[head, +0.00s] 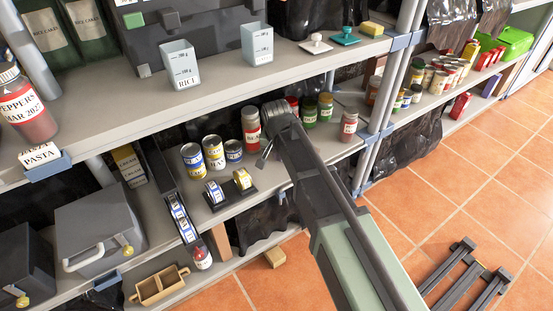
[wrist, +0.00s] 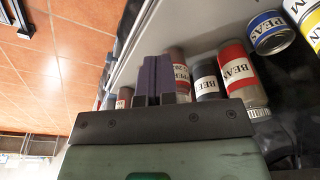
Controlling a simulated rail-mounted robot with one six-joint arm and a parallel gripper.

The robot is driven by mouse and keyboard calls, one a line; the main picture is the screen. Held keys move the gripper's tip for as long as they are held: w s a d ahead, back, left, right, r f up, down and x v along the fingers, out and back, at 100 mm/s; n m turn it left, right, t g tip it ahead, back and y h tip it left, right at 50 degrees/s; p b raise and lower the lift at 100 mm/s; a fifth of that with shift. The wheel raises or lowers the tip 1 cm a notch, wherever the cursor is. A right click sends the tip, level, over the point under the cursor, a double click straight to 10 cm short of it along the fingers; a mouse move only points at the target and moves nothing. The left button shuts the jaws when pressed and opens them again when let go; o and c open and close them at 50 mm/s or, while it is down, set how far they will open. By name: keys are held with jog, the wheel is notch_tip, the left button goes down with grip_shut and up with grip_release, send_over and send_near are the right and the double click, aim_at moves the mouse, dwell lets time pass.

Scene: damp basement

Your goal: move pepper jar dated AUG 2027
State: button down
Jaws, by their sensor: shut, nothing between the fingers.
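My gripper (head: 264,156) is shut and empty at the middle shelf; its dark fingers also show in the wrist view (wrist: 153,78). In the wrist view a red jar (wrist: 179,58) stands just right of the fingers, partly hidden, with a label that seems to begin PEPP; its date is not readable. Another pepper jar (head: 36,124), labelled MAR 2027, stands on the upper shelf at the far left. A red jar with a white label (head: 349,124) stands right of my arm; its text is too small to read. I cannot make out AUG 2027 anywhere.
A red-and-white jar (head: 251,128) and several cans (head: 192,160) stand left of my gripper. Measuring cups (head: 180,64) stand on the shelf above. A small red jar (head: 202,258) is low down by the can rack (head: 181,220).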

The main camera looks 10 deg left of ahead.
jog(key=w, duration=0.6)
jog(key=w+d, duration=0.1)
jog(key=w, duration=0.5)
jog(key=w+d, duration=0.1)
jog(key=w, duration=0.5)
jog(key=shift+w+d, duration=0.15)
jog(key=shift+d, duration=0.1)
jog(key=shift+w+f+b, duration=0.15)
jog(key=shift+f+b, duration=0.35)
jog(key=shift+b, duration=0.05)
jog(key=shift+d+f+b, duration=0.1)
jog(key=shift+f+b, duration=0.2)
jog(key=shift+s+r, duration=0.2)
jog(key=shift+s, duration=0.05)
jog(key=s, duration=0.6)
jog(key=shift+a, duration=0.4)
jog(key=shift+s+r, duration=0.1)
